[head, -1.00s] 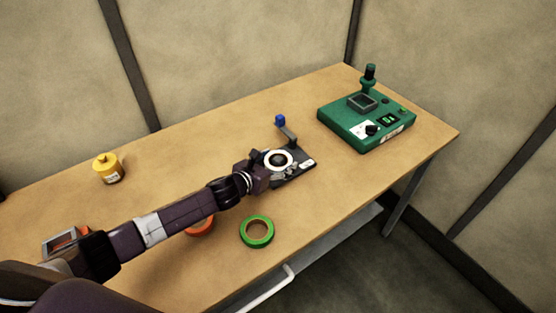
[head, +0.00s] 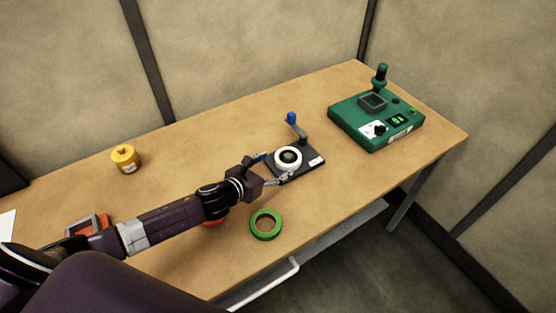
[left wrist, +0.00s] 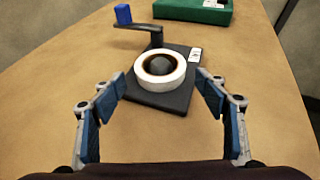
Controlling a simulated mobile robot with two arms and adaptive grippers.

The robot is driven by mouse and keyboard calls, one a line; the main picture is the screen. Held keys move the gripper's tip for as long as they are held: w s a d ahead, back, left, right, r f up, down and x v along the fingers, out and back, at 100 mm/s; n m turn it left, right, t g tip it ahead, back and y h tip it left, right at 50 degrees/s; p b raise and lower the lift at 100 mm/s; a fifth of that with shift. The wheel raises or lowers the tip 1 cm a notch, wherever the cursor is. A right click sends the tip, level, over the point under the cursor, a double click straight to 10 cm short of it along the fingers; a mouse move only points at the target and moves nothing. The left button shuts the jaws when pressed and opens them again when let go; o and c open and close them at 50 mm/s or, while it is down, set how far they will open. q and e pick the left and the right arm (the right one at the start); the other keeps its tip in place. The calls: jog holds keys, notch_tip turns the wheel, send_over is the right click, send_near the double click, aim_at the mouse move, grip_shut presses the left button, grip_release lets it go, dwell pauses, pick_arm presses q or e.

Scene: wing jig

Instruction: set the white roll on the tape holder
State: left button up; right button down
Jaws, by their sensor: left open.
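The white roll (head: 288,158) sits flat on the dark tape holder (head: 309,165), around its dark round hub. In the left wrist view the roll (left wrist: 160,76) lies on the holder's plate (left wrist: 176,101), and the holder's arm with a blue knob (left wrist: 123,14) stands behind it. My left gripper (head: 268,169) is open and empty. Its fingers (left wrist: 163,84) are apart on either side, just short of the roll and not touching it. My right gripper is not in view.
A green tape roll (head: 265,225) lies near the front edge. An orange roll (head: 212,223) is mostly hidden beneath my left arm. A yellow pot (head: 125,158) stands at the back left, a green device (head: 375,120) at the right. An orange-grey item (head: 88,226) lies at left.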

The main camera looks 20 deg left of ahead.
pick_arm(q)
jog(key=shift+p+v, duration=0.5)
jog(key=shift+v, duration=0.95)
